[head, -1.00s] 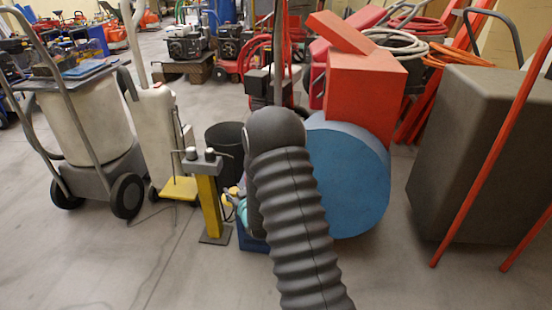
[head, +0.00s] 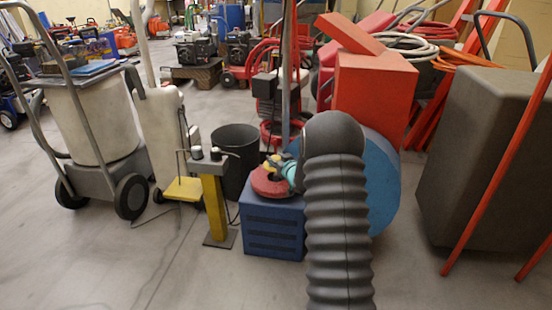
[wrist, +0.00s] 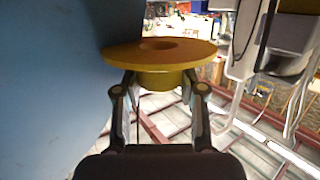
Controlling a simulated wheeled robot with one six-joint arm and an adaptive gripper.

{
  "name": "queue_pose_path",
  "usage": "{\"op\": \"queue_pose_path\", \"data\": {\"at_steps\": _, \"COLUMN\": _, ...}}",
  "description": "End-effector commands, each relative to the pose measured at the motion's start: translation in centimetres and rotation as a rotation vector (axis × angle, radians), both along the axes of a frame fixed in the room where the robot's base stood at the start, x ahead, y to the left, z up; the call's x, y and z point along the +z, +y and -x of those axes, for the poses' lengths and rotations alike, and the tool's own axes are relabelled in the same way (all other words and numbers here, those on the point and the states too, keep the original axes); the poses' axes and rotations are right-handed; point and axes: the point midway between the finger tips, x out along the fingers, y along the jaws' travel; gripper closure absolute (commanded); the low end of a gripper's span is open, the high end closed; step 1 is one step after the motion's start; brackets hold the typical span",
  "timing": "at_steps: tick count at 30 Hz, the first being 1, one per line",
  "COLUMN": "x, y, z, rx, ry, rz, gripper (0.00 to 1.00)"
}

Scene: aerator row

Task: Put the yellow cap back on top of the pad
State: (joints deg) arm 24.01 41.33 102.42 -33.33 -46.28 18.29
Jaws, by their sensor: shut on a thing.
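The yellow cap is a flat disc with a short hub. In the wrist view my gripper (wrist: 160,88) is shut on the hub of the yellow cap (wrist: 190,50), one finger on each side, with the disc beyond the fingertips. In the head view the yellow cap (head: 272,162) shows small beside my gripper (head: 286,170), which is partly hidden behind my dark ribbed arm. A red round pad (head: 268,186) lies on a blue box (head: 272,228). The cap overlaps the pad's far side in the picture; I cannot tell whether they touch.
A yellow post (head: 215,205) stands left of the box, with a black bin (head: 236,150) behind. A large blue drum (head: 384,180) and a red block (head: 374,95) are right of and behind my arm. A dark grey cabinet (head: 485,160) stands right.

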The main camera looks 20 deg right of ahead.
Motion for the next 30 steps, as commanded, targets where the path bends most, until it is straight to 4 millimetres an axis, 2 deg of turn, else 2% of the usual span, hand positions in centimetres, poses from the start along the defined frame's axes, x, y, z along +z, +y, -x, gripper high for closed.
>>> {"op": "queue_pose_path", "data": {"at_steps": 1, "x": -0.8, "y": 0.0, "z": 0.0, "rx": 0.0, "ry": 0.001, "rz": 0.0, "gripper": 1.0}}
{"op": "queue_pose_path", "data": {"at_steps": 6, "x": -2.4, "y": 0.0, "z": 0.0, "rx": 0.001, "ry": -0.001, "rz": 0.001, "gripper": 1.0}}
{"op": "queue_pose_path", "data": {"at_steps": 12, "x": -3.7, "y": 0.1, "z": 0.0, "rx": 0.001, "ry": 0.0, "rz": 0.001, "gripper": 1.0}}
{"op": "queue_pose_path", "data": {"at_steps": 30, "x": -3.8, "y": 0.0, "z": 0.0, "rx": 0.0, "ry": -0.001, "rz": 0.001, "gripper": 1.0}}
